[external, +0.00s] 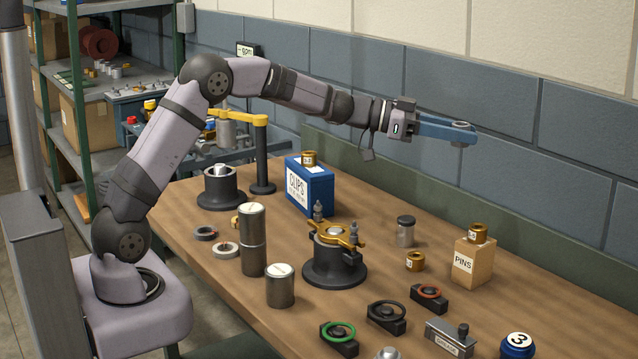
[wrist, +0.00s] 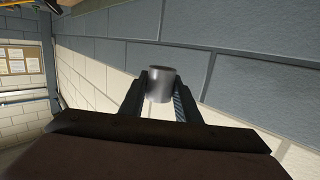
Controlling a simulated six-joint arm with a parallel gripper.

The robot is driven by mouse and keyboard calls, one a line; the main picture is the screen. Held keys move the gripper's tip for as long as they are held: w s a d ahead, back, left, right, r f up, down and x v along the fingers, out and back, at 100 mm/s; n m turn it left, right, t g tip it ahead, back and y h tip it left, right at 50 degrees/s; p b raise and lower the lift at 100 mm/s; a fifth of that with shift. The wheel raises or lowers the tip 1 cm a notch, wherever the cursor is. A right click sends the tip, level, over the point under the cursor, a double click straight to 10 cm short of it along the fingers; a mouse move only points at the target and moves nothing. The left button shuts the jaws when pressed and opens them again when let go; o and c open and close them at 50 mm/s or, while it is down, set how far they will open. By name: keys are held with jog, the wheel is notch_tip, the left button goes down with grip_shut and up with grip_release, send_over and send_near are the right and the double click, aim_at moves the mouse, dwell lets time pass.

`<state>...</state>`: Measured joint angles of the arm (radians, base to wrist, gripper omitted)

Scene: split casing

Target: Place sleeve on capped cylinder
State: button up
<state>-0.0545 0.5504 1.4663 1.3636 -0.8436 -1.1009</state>
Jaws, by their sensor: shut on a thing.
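My gripper (external: 458,131) is shut on a smooth grey metal sleeve (wrist: 161,84), held high above the back right of the workbench. In the wrist view the sleeve sits between both fingertips; its lower part is partly hidden by the fingers. Several metal cylinders with pale tops stand far from my gripper: a tall one with a seam (external: 253,241), a short one in front (external: 280,287), and one seated in a dark round holder (external: 220,187). I cannot tell which is the task's capped cylinder.
A black fixture with a yellow clamp (external: 335,260) stands mid-bench. A yellow-armed post (external: 262,155) and a blue CLIPS box (external: 309,187) stand behind it. A PINS box (external: 473,262), a small jar (external: 405,231) and ring-topped blocks (external: 386,316) lie to the right.

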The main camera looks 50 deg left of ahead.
jog(key=w+a+f+b, duration=0.35)
jog(key=a+f, duration=0.25)
jog(key=a, duration=0.2)
jog(key=n+t+b, duration=0.1)
jog(key=b, duration=0.2)
send_over(407, 218)
notch_tip(407, 218, down, 8)
jog(key=shift+y, duration=0.4)
jog(key=shift+f+p, duration=0.65)
jog(key=shift+f, duration=4.1)
jog(key=shift+f, duration=0.15)
jog(key=o, duration=1.2)
jog(key=shift+c, duration=0.2)
